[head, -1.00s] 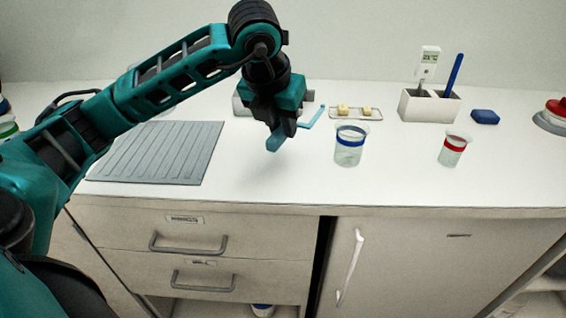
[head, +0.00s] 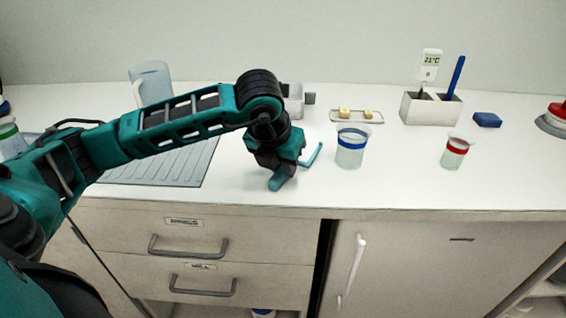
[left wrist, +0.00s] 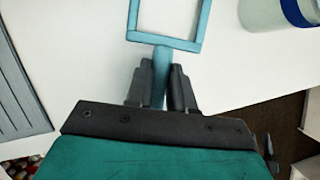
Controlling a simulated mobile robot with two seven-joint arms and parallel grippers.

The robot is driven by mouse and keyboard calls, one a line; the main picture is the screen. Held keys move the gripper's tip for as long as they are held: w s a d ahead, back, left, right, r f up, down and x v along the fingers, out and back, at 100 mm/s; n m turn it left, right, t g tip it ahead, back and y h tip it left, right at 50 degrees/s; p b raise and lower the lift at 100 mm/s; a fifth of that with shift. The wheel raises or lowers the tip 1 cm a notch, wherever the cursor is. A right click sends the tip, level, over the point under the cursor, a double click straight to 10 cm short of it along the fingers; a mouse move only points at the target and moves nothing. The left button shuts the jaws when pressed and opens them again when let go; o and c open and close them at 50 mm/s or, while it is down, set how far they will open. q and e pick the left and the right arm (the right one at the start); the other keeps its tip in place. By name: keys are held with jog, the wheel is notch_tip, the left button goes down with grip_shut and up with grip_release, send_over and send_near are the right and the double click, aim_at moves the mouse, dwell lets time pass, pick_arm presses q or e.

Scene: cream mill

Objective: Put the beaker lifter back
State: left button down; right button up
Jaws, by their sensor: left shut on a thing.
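The light blue beaker lifter (head: 313,155) has a square open frame and a straight handle. My left gripper (head: 277,168) is shut on its handle, close over the front part of the white counter. In the left wrist view the lifter's frame (left wrist: 166,42) points away from my left gripper (left wrist: 161,82), and the handle runs between the two dark fingers. I cannot tell whether the lifter touches the counter. My right gripper is not in view.
A beaker with a blue band (head: 351,147) stands just right of the lifter. A red-banded beaker (head: 455,152) is further right. A grey ribbed mat (head: 160,165) lies left.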

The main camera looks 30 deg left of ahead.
pick_arm(q)
jog(key=c, duration=1)
grip_release()
jog(key=shift+r, duration=0.15)
jog(key=shift+s+r+p, duration=0.1)
jog(key=shift+r+p, duration=0.2)
jog(key=p+v, duration=0.1)
jog(key=v, duration=1)
jog(key=shift+r, duration=0.15)
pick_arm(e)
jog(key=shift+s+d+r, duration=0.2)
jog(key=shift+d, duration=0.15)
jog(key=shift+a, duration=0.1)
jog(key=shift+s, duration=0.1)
